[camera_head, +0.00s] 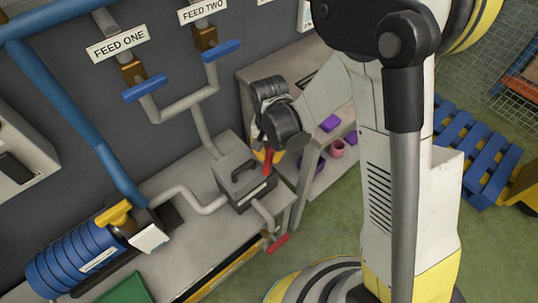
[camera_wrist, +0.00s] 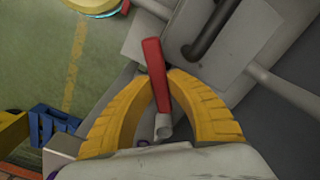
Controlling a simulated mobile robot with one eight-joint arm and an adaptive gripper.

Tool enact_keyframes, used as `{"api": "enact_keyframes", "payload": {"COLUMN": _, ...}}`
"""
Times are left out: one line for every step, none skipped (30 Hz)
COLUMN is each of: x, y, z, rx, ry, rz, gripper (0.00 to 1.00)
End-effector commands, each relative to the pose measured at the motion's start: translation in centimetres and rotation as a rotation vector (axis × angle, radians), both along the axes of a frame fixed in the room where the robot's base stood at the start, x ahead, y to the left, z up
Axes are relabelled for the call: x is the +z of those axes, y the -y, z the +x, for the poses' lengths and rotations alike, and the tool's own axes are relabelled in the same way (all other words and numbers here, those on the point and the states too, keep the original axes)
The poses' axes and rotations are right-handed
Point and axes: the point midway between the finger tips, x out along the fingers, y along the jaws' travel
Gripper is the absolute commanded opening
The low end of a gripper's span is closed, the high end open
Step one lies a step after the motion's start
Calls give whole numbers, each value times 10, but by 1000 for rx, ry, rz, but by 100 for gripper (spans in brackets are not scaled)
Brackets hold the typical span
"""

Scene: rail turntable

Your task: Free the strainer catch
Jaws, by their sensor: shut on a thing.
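The strainer is a grey box (camera_head: 236,172) with a dark handle on its lid, standing on the bench among grey pipes. Its red catch (camera_head: 268,160) shows at the right side of the box, partly hidden by my gripper (camera_head: 264,155). In the wrist view the red catch (camera_wrist: 153,62) is a straight bar lying between the yellow fingertips of my gripper (camera_wrist: 162,82), which is shut on it. The bar's grey lower end (camera_wrist: 163,128) shows between the fingers. The box lid with its dark handle (camera_wrist: 210,30) is just beyond, and the lid looks closed.
A second red lever (camera_head: 279,243) sits on the pipe below the strainer. Feed valves with blue levers (camera_head: 145,88) (camera_head: 221,50) are on the wall. A blue ribbed cylinder (camera_head: 75,262) lies at the left. Shelves with purple items and a pink cup (camera_head: 337,149) stand behind.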

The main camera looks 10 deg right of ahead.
Motion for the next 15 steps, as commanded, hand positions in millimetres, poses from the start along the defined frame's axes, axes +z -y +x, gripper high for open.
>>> {"api": "enact_keyframes", "payload": {"x": 0, "y": 0, "z": 0, "rx": 3, "ry": 0, "rz": 0, "gripper": 0}}
{"api": "enact_keyframes", "payload": {"x": -1, "y": 0, "z": 0, "rx": 6, "ry": 0, "rz": 0, "gripper": 0}}
{"api": "enact_keyframes", "payload": {"x": -1, "y": 0, "z": 0, "rx": 11, "ry": 0, "rz": 0, "gripper": 0}}
{"api": "enact_keyframes", "payload": {"x": -1, "y": 0, "z": 0, "rx": 17, "ry": 0, "rz": 0, "gripper": 0}}
{"api": "enact_keyframes", "payload": {"x": -1, "y": 0, "z": 0, "rx": 25, "ry": 0, "rz": 0, "gripper": 0}}
{"api": "enact_keyframes", "payload": {"x": -1, "y": 0, "z": 0, "rx": 39, "ry": 0, "rz": 0, "gripper": 0}}
{"api": "enact_keyframes", "payload": {"x": -1, "y": 0, "z": 0, "rx": 50, "ry": -1, "rz": 0, "gripper": 0}}
{"api": "enact_keyframes", "payload": {"x": -1, "y": 0, "z": 0, "rx": 63, "ry": -1, "rz": 0, "gripper": 0}}
{"api": "enact_keyframes", "payload": {"x": -1, "y": 0, "z": 0, "rx": 84, "ry": -1, "rz": 0, "gripper": 0}}
{"api": "enact_keyframes", "payload": {"x": -2, "y": 0, "z": 0, "rx": 102, "ry": -1, "rz": 0, "gripper": 0}}
{"api": "enact_keyframes", "payload": {"x": -2, "y": 0, "z": 0, "rx": 120, "ry": -1, "rz": 0, "gripper": 0}}
{"api": "enact_keyframes", "payload": {"x": -2, "y": 0, "z": 0, "rx": 147, "ry": -1, "rz": 0, "gripper": 0}}
{"api": "enact_keyframes", "payload": {"x": -2, "y": 0, "z": 0, "rx": 170, "ry": -1, "rz": 0, "gripper": 0}}
{"api": "enact_keyframes", "payload": {"x": -2, "y": 0, "z": 0, "rx": 193, "ry": -1, "rz": 0, "gripper": 0}}
{"api": "enact_keyframes", "payload": {"x": -2, "y": 0, "z": 0, "rx": 225, "ry": -1, "rz": 0, "gripper": 0}}
